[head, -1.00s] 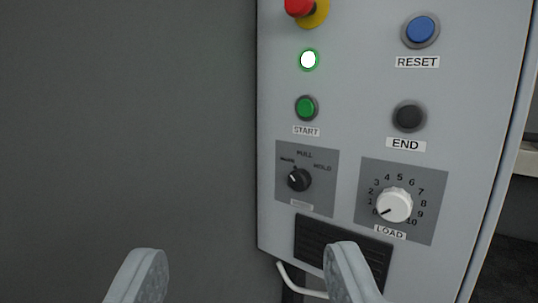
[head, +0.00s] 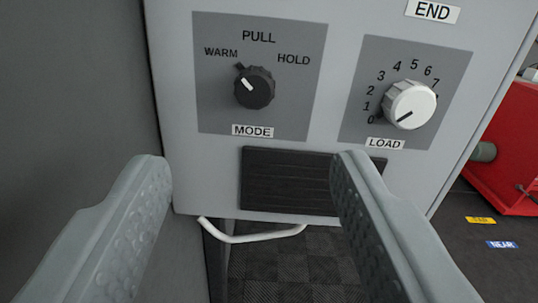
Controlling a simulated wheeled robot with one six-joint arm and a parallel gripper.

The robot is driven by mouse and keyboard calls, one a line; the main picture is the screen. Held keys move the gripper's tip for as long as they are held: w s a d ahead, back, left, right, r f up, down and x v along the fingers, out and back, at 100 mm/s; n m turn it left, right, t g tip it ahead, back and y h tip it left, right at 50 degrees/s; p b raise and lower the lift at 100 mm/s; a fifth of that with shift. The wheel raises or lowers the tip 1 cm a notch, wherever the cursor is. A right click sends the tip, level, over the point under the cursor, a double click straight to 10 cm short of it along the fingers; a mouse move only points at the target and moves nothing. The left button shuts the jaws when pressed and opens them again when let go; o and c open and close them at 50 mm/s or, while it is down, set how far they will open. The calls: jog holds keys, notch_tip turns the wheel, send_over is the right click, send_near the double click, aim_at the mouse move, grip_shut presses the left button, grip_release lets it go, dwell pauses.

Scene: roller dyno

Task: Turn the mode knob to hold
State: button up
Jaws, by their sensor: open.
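The black mode knob (head: 254,88) sits on a grey plate (head: 215,112) at the upper middle of the view. Its white pointer line aims up and left, toward WARM. PULL is printed above the knob and HOLD at its upper right. The MODE label is below it. My gripper (head: 252,165) is open and empty, its two fingers spread apart in the lower part of the view. The knob appears between and above the fingertips, and I see no contact with it.
The white LOAD knob (head: 410,105) is right of the mode knob, its pointer near 0. A dark slatted vent (head: 290,180) is below them. A white bent bar (head: 250,238) hangs under the cabinet (head: 180,170). A red machine (head: 505,150) stands at the right.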

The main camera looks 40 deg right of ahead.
aim_at(252, 90)
jog(key=shift+g+h, duration=0.4)
jog(key=shift+g, duration=0.1)
jog(key=x, duration=1)
jog(key=a+f+x, duration=0.1)
jog(key=x, duration=0.4)
jog(key=shift+w+d+f, duration=0.15)
jog(key=shift+w, duration=0.35)
